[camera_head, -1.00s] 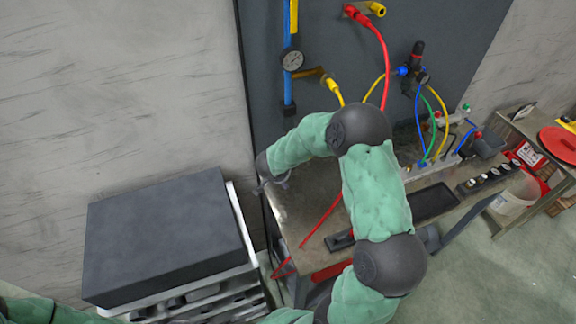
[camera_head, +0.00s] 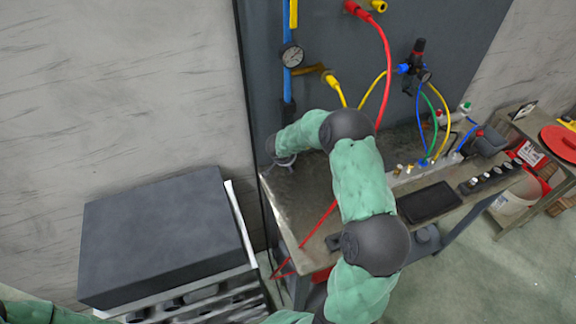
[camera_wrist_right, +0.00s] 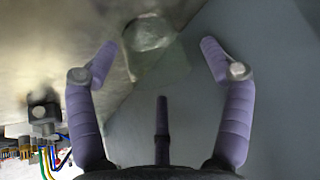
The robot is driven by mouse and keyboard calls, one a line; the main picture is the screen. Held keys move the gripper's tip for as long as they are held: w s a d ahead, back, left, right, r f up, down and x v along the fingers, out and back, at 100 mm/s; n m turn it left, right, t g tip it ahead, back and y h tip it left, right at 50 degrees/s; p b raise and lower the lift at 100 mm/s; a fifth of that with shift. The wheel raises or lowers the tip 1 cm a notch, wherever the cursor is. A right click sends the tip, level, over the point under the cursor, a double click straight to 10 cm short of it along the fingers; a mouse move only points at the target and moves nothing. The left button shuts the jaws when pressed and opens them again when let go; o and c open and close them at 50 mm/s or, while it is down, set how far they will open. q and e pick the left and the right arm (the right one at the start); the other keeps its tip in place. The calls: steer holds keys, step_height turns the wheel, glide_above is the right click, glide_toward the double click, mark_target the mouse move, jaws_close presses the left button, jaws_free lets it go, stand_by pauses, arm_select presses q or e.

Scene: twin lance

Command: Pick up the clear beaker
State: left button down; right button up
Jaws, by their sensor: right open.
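The clear beaker (camera_wrist_right: 148,36) shows in the right wrist view as a faint glassy shape on the worn metal bench top, just beyond my fingertips and slightly left of centre. Its outline is hard to make out against the bench. In the head view, my right gripper (camera_head: 284,160) is over the bench's left end, small and partly hidden by my wrist; I cannot pick out the beaker there. My left gripper is out of view.
The workbench (camera_head: 303,200) stands against a dark panel with a gauge (camera_head: 291,55) and coloured hoses. A red hose (camera_head: 318,222) crosses the bench. A black tray (camera_head: 430,202) lies farther right. A dark box (camera_head: 160,235) on a rack stands left of the bench.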

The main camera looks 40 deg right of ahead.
steer(key=shift+c, duration=0.3)
steer(key=c, duration=1)
steer(key=shift+c, duration=0.4)
